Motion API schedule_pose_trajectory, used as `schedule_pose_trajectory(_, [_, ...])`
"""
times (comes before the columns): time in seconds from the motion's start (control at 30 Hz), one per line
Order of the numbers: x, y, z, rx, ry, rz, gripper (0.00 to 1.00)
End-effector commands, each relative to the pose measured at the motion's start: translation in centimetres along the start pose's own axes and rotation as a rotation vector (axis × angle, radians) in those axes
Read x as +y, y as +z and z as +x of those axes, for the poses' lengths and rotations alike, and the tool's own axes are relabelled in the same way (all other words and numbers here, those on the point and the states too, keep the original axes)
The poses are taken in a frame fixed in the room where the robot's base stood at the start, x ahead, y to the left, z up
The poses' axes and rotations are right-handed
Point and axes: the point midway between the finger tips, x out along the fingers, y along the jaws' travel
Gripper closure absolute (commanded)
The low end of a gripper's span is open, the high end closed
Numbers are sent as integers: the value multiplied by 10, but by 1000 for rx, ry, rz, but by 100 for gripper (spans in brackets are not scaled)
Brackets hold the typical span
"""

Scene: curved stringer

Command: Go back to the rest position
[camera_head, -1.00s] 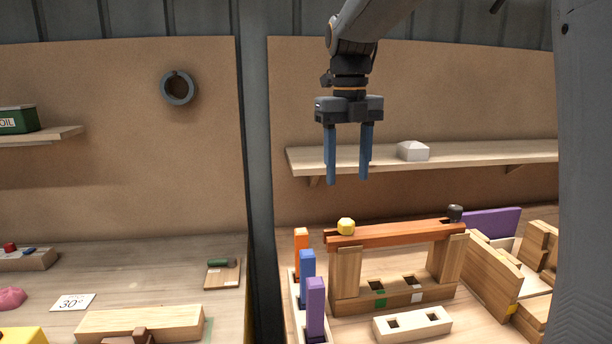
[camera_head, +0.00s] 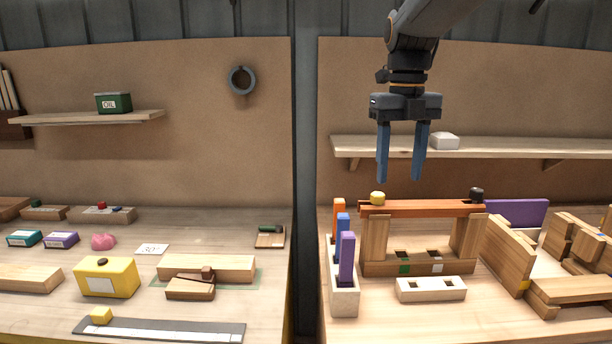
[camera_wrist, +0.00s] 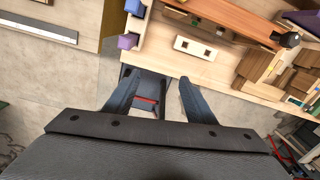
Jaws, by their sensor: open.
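My gripper (camera_head: 401,180) hangs in the air with its two blue fingers pointing down, apart and empty. In the head view it appears above the orange-brown beam (camera_head: 425,208), in front of the wall shelf on the right. The beam lies across two upright wooden posts, with a yellow knob (camera_head: 378,198) at its left end and a black knob (camera_head: 477,194) at its right end. In the wrist view the open fingers (camera_wrist: 153,88) show nothing between them but the floor and dark parts below, and the beam (camera_wrist: 222,22) is beyond them.
A white block with two holes (camera_head: 431,289) lies before the structure. A pale holder (camera_head: 344,303) with orange, blue and purple pegs stands at its left. Wooden pieces (camera_head: 572,289) crowd the right. A gap separates the left bench, which holds a yellow box (camera_head: 107,278). Air around my gripper is clear.

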Motion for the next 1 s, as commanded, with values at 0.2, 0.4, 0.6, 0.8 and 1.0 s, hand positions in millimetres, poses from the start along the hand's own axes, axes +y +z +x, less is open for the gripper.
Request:
schedule_pose_trajectory(0.2, [2,-3,13,-3,1,-121,50])
schedule_pose_trajectory(0.4, [3,-8,28,-8,1,-271,50])
schedule_pose_trajectory(0.6, [3,-15,51,-16,-2,-493,50])
schedule_pose_trajectory(0.8, [6,-30,88,-29,-9,-855,50])
schedule_pose_trajectory(1.0, [10,-54,132,-44,-28,-1324,50])
